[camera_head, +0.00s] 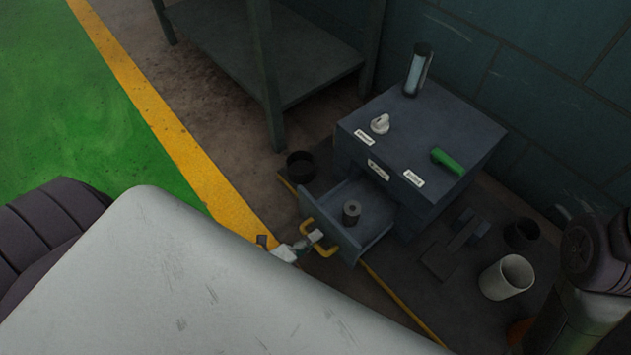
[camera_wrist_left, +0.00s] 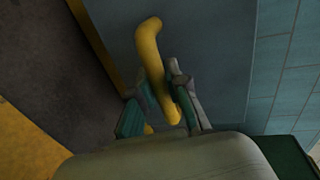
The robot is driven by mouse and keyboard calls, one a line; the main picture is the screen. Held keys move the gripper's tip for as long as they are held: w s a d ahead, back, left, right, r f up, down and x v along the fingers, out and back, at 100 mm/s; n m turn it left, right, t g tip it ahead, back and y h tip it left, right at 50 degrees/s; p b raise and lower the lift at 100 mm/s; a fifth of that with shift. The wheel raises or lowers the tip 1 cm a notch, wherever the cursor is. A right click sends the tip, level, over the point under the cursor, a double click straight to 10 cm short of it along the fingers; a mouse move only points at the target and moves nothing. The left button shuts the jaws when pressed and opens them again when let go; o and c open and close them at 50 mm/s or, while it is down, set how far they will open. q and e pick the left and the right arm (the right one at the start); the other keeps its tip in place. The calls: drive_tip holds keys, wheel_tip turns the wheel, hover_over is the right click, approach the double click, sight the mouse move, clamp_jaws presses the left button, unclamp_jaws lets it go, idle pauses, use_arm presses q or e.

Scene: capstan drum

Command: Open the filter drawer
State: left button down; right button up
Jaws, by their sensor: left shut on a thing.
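The filter drawer (camera_head: 335,231) stands pulled out from the front of the dark blue-grey cabinet (camera_head: 430,135). A small dark cylinder with a hole in its top, like a filter (camera_head: 351,212), stands inside it. The drawer has a yellow bar handle (camera_head: 325,252), which also shows in the left wrist view (camera_wrist_left: 149,50). My left gripper (camera_head: 312,239) is at the handle; in the left wrist view its fingers (camera_wrist_left: 163,103) are closed around the yellow bar. My right gripper cannot be made out; only part of an arm shows at the right edge.
A white knob (camera_head: 380,124), a green handle (camera_head: 447,161) and a clear cylinder (camera_head: 417,69) are on the cabinet top. A black cup (camera_head: 301,167) stands left of the cabinet. A white cup (camera_head: 506,277) and a dark cup (camera_head: 521,234) stand to the right. A metal shelf (camera_head: 265,50) stands behind.

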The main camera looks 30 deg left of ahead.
use_arm(q)
drive_tip(key=shift+s+d, duration=0.1)
drive_tip(key=c, duration=1.1)
unclamp_jaws()
drive_tip(key=shift+c, duration=0.2)
drive_tip(key=v, duration=0.7)
drive_tip(key=shift+s, duration=0.2)
